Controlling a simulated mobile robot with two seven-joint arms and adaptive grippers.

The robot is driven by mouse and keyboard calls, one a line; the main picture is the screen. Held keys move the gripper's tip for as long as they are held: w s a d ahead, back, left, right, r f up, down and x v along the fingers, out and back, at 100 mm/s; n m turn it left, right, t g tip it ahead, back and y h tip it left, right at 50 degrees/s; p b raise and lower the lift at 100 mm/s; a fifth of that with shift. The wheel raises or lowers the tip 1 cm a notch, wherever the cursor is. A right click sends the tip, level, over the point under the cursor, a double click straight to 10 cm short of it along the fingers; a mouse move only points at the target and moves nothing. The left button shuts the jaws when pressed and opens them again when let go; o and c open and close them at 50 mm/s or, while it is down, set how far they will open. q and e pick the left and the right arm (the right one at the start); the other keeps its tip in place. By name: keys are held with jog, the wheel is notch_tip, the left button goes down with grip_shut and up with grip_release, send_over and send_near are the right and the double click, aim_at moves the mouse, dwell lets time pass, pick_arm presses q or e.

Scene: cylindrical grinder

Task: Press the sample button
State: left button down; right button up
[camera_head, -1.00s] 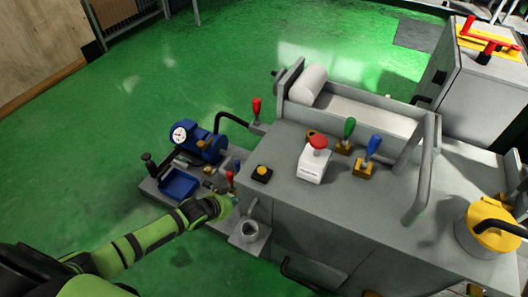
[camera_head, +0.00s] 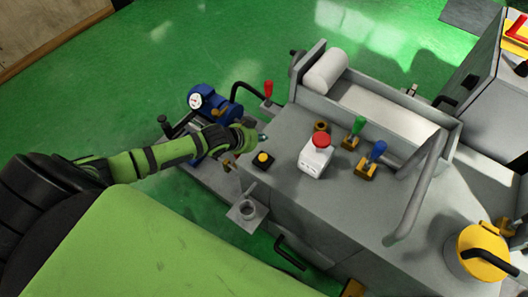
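A yellow push button (camera_head: 263,158) sits on a small black box on the grey machine top, near its left edge. A red mushroom button (camera_head: 321,139) sits on a white box (camera_head: 315,160) farther right. No readable label shows which is the sample button. My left gripper (camera_head: 262,137) reaches in from the left, just behind the yellow button in the picture and apart from the red one. Its fingers show as one narrow tip, shut and empty. Whether it touches anything cannot be told. My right gripper is out of view.
A red lever (camera_head: 268,88), a green lever (camera_head: 358,126) and a blue lever (camera_head: 377,151) stand around the buttons. A grey trough with a white roller (camera_head: 326,69) lies behind. A grey bent bar (camera_head: 417,200) and yellow-lidded canister (camera_head: 483,251) are at right.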

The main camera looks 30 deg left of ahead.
pick_arm(q)
jog(key=b, duration=0.8)
send_over(261, 158)
notch_tip(261, 158, down, 8)
jog(key=shift+d+r, duration=0.1)
jog(key=shift+f, duration=0.55)
jog(key=shift+f, duration=0.1)
dwell(0.4)
jog(key=shift+f+b, duration=0.3)
jog(key=shift+b, duration=0.1)
jog(key=shift+f+b, duration=0.35)
jog(key=shift+f, duration=0.25)
dwell(0.5)
dwell(0.4)
jog(key=shift+r+p, duration=1)
jog(key=shift+p, duration=0.1)
